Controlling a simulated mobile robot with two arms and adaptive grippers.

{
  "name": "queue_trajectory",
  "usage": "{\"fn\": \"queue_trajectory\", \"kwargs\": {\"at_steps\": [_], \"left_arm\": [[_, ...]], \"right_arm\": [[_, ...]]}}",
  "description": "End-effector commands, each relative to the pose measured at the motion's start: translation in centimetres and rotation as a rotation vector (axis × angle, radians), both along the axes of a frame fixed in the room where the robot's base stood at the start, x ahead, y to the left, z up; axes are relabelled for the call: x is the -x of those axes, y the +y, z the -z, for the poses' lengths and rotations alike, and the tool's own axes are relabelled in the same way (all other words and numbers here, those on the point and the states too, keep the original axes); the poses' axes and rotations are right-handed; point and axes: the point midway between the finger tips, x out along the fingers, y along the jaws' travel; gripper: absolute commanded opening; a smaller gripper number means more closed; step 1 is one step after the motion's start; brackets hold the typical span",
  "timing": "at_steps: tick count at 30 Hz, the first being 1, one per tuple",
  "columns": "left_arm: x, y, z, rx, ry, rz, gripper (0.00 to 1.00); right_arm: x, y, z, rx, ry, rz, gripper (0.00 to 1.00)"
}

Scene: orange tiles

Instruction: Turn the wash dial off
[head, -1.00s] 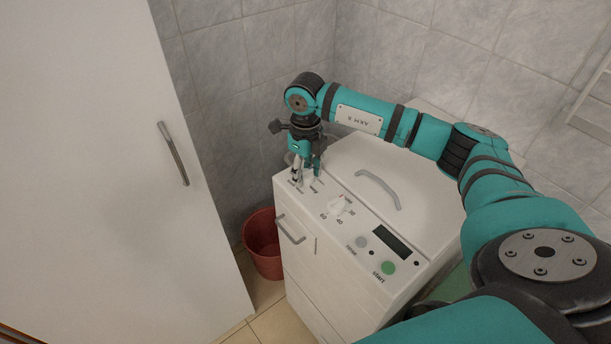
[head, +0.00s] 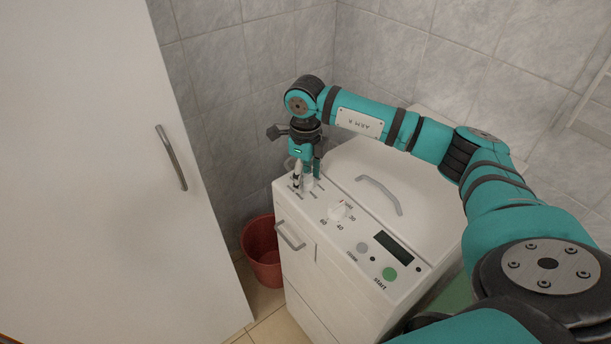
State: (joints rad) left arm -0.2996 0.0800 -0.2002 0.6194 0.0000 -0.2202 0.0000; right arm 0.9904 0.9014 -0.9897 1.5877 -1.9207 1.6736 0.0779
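A white washing machine (head: 330,262) stands in the corner, its control panel on the front top edge. My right gripper (head: 305,186) points down at the panel's far left end, over a small white dial (head: 308,182). The fingers are on either side of this dial, which they largely hide. Whether they touch it, and where its pointer stands, I cannot tell. A second white dial (head: 338,211), with numbers such as 30, 40 and 60 around it, is in plain sight to the right. My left gripper is not in view.
A grey button (head: 362,247), a dark display (head: 394,247) and a green start button (head: 389,274) are on the panel's right. A grey lid handle (head: 379,194) lies behind. A red bucket (head: 262,252) stands left of the machine, near a white cabinet (head: 90,180).

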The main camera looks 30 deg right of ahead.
Motion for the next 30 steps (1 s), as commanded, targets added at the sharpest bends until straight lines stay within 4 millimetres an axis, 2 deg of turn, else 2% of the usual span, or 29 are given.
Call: {"fn": "queue_trajectory", "kwargs": {"at_steps": [9,13,17,24,30], "left_arm": [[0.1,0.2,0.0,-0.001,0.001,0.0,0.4],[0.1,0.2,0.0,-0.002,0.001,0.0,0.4],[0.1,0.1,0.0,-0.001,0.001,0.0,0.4],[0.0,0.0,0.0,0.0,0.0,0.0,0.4],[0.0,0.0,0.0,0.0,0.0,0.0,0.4]], "right_arm": [[0.1,0.0,0.1,-0.001,0.003,0.0,0.62],[0.0,0.0,-0.7,-0.001,0.0,0.0,0.62],[0.0,0.0,-2.9,-0.001,-0.003,0.001,0.62],[0.0,0.0,-8.1,-0.001,-0.002,0.0,0.62],[0.0,0.0,-11.0,0.0,0.001,0.0,0.62]]}}
